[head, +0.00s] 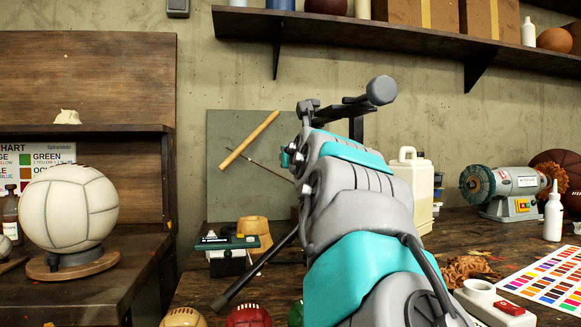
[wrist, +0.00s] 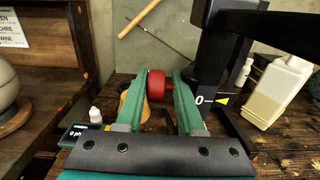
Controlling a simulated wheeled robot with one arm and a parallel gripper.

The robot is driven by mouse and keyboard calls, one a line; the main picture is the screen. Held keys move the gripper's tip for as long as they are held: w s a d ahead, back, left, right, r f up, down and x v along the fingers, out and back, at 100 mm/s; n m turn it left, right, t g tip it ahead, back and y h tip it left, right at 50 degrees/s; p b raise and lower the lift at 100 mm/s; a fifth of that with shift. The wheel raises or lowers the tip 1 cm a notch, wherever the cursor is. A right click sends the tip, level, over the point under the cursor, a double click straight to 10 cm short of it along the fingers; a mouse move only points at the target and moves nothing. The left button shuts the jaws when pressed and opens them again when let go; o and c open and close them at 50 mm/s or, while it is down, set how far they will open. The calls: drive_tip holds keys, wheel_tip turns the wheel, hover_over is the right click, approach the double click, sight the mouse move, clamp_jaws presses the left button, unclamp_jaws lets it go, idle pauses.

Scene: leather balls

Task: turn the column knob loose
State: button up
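In the wrist view, the red column knob (wrist: 157,85) sits between the two green fingers of my gripper (wrist: 159,82). The fingers lie along both sides of the knob with no clear gap, so my gripper looks shut on it. The black column (wrist: 213,62) stands just right of the knob and carries a white 0 and a yellow pointer. In the head view, my arm hides the knob and most of the column; only a bit of green fingertip shows at the arm's left side.
A yellowish jug (head: 413,185) stands right of the column on the workbench. A bench grinder (head: 515,190) is farther right. A small green-topped device (head: 226,242) and a tan wooden block (head: 254,232) are at left. A white ball (head: 69,208) rests on the side desk.

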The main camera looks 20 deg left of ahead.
drive_tip(key=shift+b+v, duration=0.6)
drive_tip(key=shift+v, duration=1.5)
